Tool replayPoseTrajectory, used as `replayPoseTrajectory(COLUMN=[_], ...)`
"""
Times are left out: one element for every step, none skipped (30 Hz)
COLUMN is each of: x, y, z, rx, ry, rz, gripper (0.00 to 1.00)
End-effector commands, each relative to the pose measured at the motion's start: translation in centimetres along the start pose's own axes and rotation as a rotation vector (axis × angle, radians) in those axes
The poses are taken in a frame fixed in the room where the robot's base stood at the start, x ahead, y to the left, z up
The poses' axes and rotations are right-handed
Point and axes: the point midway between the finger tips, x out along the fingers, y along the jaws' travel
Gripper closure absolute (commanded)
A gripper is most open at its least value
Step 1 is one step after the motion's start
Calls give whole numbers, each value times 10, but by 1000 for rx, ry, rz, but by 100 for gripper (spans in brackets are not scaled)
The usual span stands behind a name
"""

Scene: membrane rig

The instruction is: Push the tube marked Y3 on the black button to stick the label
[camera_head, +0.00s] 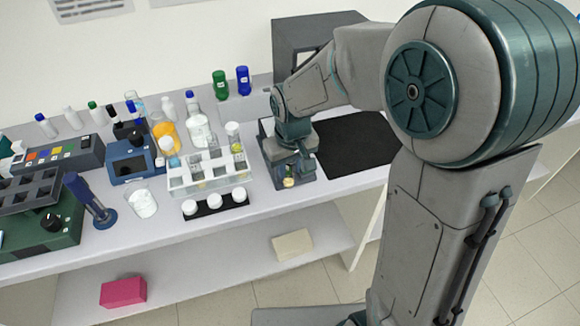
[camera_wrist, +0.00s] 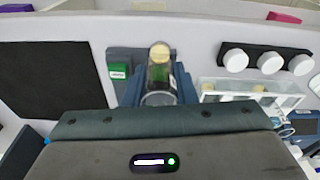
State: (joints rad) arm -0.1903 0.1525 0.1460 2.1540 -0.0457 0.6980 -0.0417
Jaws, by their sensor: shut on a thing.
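My gripper (camera_head: 290,170) is shut on a glass tube (camera_head: 289,183) at the labelling device (camera_head: 267,152), right of the white tube rack. In the wrist view, the blue-grey fingers of my gripper (camera_wrist: 160,84) stand on both sides of the tube (camera_wrist: 158,74). The tube has a cream end and something dark green inside. I cannot read any Y3 mark on it. The grey device (camera_wrist: 118,56) lies behind the fingers, with a green patch (camera_wrist: 119,71) left of the tube. The black button is not visible; my gripper hides part of the device. I cannot tell whether the tube touches it.
A white rack (camera_head: 210,178) with several tubes stands left of my gripper, with white caps on a black strip (camera_head: 215,206) in front. A black mat (camera_head: 355,140) lies right. Bottles and a blue instrument (camera_head: 133,158) stand further left. The table's front edge is close.

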Motion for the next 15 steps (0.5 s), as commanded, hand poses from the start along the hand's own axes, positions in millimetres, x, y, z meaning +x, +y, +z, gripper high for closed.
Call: replayPoseTrajectory(x=[0,0,0,0,0,0,0,0,0,0,0,0,0,0,0], y=[0,0,0,0,0,0,0,0,0,0,0,0,0,0,0], z=[0,0,0,0,0,0,0,0,0,0,-1,-1,-2,-2,-3], rx=[0,0,0,0,0,0,0,0,0,0,0,0,0,0,0], ry=[0,0,0,0,0,0,1,1,1,1,1,1,1,1,1], rz=[0,0,0,0,0,0,0,0,0,0,0,0,0,0,0], gripper=[92,92,78,86,95,100,100,100,100,100,100,100,100,100,100])
